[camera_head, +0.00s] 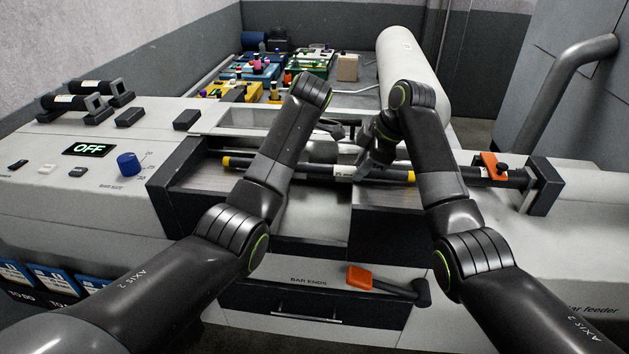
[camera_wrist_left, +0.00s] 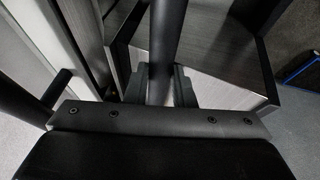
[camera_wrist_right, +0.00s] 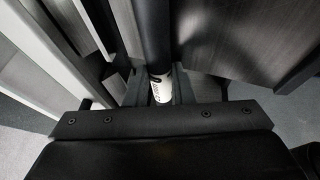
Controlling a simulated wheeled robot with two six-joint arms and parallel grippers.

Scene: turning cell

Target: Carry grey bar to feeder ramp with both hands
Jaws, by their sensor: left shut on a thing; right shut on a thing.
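I cannot tell whether the bar touches the ramp.
An orange clamp (camera_head: 494,164) sits on a dark rod at the right. A mallet with an orange end (camera_head: 360,277) lies by the "BAR ENDS" drawer (camera_head: 310,305). A blue knob (camera_head: 128,164) and an "OFF" display (camera_head: 89,149) are at the left. Coloured bins (camera_head: 235,94) stand behind.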

